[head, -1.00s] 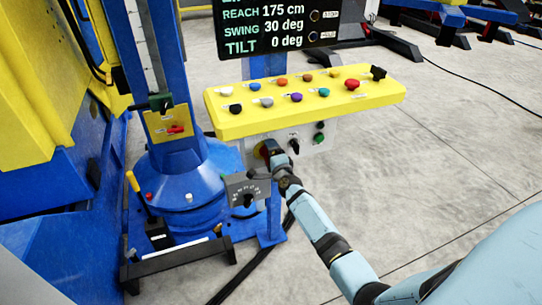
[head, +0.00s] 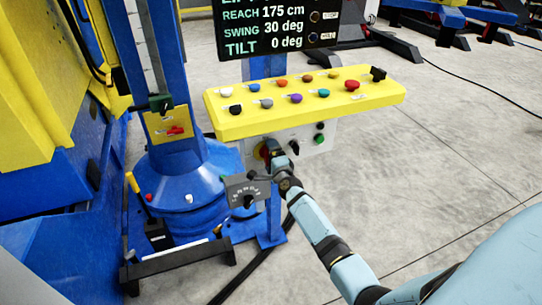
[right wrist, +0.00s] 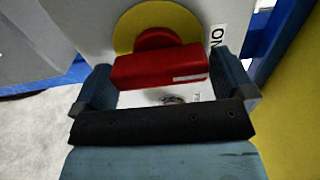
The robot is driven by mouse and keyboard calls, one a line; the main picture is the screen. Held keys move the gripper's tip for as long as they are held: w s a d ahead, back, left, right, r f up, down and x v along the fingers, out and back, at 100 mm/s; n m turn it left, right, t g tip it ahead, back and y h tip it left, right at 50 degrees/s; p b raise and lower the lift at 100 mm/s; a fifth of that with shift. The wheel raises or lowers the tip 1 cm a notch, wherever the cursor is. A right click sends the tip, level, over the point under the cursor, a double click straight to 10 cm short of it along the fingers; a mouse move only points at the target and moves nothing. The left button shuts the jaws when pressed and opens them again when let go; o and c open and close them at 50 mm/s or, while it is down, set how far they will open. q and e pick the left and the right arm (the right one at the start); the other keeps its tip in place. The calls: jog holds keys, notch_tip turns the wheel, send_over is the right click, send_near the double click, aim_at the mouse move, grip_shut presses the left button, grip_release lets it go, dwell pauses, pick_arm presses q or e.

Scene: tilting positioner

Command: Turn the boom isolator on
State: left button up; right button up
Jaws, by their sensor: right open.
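The isolator switch shows in the right wrist view as a red bar handle (right wrist: 158,70) on a round yellow plate (right wrist: 125,32). The bar lies nearly level in that picture, with a white mark near its right end. A label reading ON stands at its upper right. My right gripper (right wrist: 164,80) is open, one finger beside each end of the bar; I cannot tell whether they touch it. In the head view my right gripper (head: 271,150) is at the grey panel under the yellow console and hides much of the switch. My left gripper is not in view.
The yellow console (head: 240,122) with several coloured knobs overhangs the panel. A grey dial plate (head: 240,182) is close below left.

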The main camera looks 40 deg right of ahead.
jog(key=p+v, duration=0.1)
jog(key=v, duration=1.2)
jog(key=shift+s, duration=0.2)
jog(key=shift+a, duration=0.1)
